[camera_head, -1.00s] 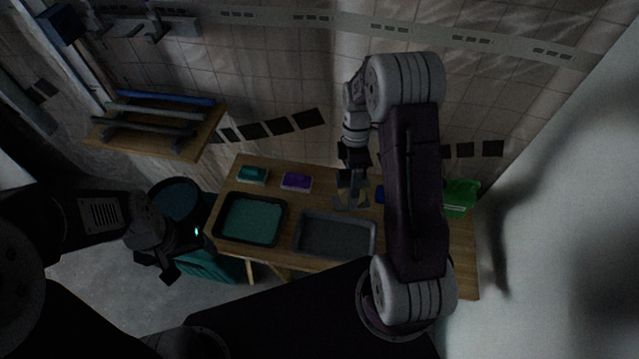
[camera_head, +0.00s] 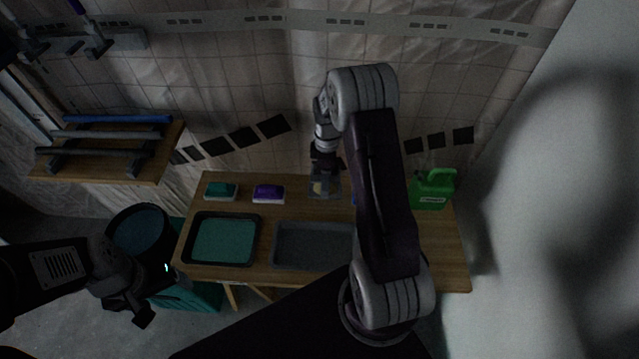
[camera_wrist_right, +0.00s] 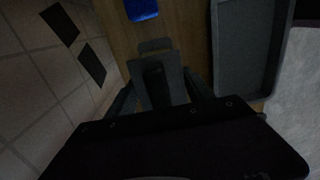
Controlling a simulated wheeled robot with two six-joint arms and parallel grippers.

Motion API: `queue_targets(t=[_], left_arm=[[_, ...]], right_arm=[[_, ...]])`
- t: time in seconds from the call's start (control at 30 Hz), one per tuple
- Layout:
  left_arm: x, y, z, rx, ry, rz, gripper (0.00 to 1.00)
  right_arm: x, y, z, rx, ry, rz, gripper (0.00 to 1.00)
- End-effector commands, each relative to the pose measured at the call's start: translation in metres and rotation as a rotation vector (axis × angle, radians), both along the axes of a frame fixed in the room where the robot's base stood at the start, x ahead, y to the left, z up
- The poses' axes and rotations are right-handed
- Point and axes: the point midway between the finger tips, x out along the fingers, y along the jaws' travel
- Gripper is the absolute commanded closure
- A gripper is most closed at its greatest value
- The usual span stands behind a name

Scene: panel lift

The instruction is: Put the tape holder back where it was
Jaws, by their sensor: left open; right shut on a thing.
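The tape holder (camera_head: 322,188) is a small grey piece with a yellowish patch, at the back middle of the wooden table. My right gripper (camera_head: 326,166) comes down on it from above and is shut on it. In the right wrist view the grey holder (camera_wrist_right: 155,80) sits between the dark fingers, over the wood. I cannot tell whether it touches the table. My left gripper (camera_head: 130,308) is open and empty at lower left, off the table's front left corner.
The table (camera_head: 440,265) also bears a green-filled tray (camera_head: 222,240), a grey tray (camera_head: 312,246), a teal sponge (camera_head: 221,191), a purple sponge (camera_head: 268,193) and a green jug (camera_head: 432,190). A blue thing (camera_wrist_right: 141,9) lies near the holder. A rack shelf (camera_head: 105,168) is at left.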

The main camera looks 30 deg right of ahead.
Motion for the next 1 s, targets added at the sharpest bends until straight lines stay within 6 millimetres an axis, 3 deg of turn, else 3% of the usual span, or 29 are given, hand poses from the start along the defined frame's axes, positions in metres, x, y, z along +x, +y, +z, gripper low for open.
queue_targets(t=[0.1,0.33,0.57,0.87,0.9,0.97,1.0], left_arm=[[0.0,0.0,0.001,0.0,0.0,0.0,0.22],[0.0,0.0,0.001,0.0,0.0,0.0,0.22],[0.0,0.0,0.001,0.0,0.0,0.0,0.22],[0.0,0.0,-0.001,0.0,0.0,0.0,0.22],[0.0,0.0,-0.001,0.0,0.0,0.0,0.22],[0.0,0.0,0.0,0.0,0.0,0.0,0.22],[0.0,0.0,0.0,0.0,0.0,0.0,0.22]], right_arm=[[0.015,0.01,-0.01,0.0,0.0,0.001,0.81],[0.019,0.013,-0.017,0.001,0.001,0.0,0.81],[0.018,0.013,-0.053,0.0,0.002,0.0,0.81],[0.019,0.013,-0.056,0.0,0.0,0.0,0.81],[0.019,0.013,-0.057,0.0,0.0,0.0,0.34],[0.019,0.013,-0.056,0.0,0.0,0.0,0.18],[0.019,0.013,-0.056,0.0,0.0,0.0,0.18]])
